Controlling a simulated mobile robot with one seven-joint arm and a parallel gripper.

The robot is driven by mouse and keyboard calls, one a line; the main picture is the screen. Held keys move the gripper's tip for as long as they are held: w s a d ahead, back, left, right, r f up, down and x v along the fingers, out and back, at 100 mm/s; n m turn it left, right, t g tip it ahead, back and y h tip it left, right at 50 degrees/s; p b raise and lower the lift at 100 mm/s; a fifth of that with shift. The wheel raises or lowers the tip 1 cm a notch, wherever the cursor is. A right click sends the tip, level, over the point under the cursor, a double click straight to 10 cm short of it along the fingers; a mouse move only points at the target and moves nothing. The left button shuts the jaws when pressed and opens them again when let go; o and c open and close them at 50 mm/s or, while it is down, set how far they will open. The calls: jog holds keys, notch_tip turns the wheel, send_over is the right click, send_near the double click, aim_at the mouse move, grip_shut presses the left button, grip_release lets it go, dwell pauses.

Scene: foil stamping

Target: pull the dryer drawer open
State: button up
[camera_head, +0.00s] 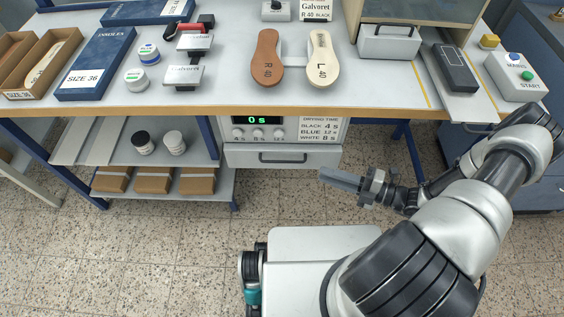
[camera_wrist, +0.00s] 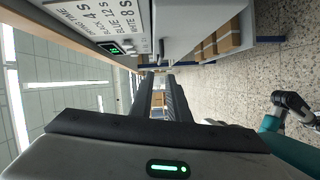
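The dryer (camera_head: 262,128) hangs under the bench top, with a green display reading 0 s. Its grey drawer (camera_head: 240,156) is below the panel and looks shut, with a dark bar handle (camera_head: 283,160) across its front. The dryer panel (camera_wrist: 117,22) and the drawer front (camera_wrist: 190,25) show sideways at the top of the wrist view. My gripper (camera_head: 323,174) is to the right of the handle and in front of the drawer's lower right corner, apart from it. In the wrist view its fingers (camera_wrist: 162,88) are parallel with an empty gap between them.
A blue bench leg (camera_head: 415,150) stands right of the dryer. Shelves with jars (camera_head: 159,145) and brown boxes (camera_head: 155,182) are on the left. The bench top (camera_head: 230,98) above holds two soles, a stamp and boxes.

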aim_at(282, 161)
jog(key=x, duration=1.5)
jog(key=shift+a+b, duration=0.25)
jog(key=shift+b, duration=0.05)
grip_shut()
dwell(0.6)
